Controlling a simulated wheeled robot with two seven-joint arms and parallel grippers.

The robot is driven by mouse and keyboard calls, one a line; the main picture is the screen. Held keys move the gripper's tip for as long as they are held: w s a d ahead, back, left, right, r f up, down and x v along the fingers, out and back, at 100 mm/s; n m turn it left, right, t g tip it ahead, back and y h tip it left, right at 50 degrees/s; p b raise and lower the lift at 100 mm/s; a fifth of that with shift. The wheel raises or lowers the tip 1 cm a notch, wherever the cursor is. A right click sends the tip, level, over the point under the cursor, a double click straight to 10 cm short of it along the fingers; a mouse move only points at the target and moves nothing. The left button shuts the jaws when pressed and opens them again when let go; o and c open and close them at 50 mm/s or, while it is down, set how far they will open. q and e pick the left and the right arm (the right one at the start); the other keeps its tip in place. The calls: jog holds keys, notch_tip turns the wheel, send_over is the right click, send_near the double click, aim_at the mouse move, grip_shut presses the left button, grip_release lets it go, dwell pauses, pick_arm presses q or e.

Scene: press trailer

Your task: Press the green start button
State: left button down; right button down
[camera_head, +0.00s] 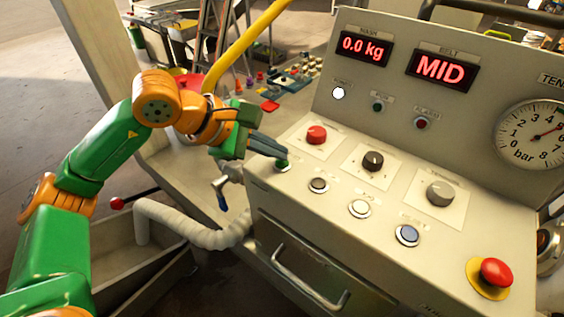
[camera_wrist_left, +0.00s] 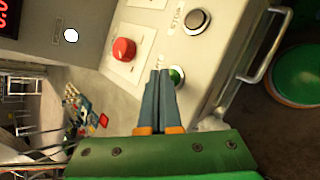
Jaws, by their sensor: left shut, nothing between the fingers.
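The green start button (camera_head: 282,166) sits at the left end of the lower row on the cream control panel (camera_head: 262,178). My left gripper (camera_head: 284,155) is shut and empty, with its fingertips right at the button. In the left wrist view the shut fingers (camera_wrist_left: 160,76) lie just beside the green button (camera_wrist_left: 177,75) and partly cover it. I cannot tell whether they touch it or whether it is pushed in. My right gripper is in neither view.
A red knob (camera_head: 316,134), a black knob (camera_head: 373,160) and a grey knob (camera_head: 439,193) stand on the panel. A red mushroom button (camera_head: 496,271) is at the right. A drawer handle (camera_head: 309,281) juts out below. A blue-handled valve (camera_head: 221,192) is left of the panel.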

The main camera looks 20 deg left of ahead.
aim_at(276, 164)
pick_arm(q)
jog(key=shift+f+b, duration=0.4)
jog(key=shift+b, duration=0.05)
dwell(0.5)
jog(key=shift+r, duration=0.1)
jog(key=shift+r+p, duration=0.65)
jog(key=shift+r, duration=0.05)
notch_tip(276, 164, up, 5)
jog(key=p, duration=0.4)
jog(key=shift+r, duration=0.1)
dwell(0.3)
dwell(0.4)
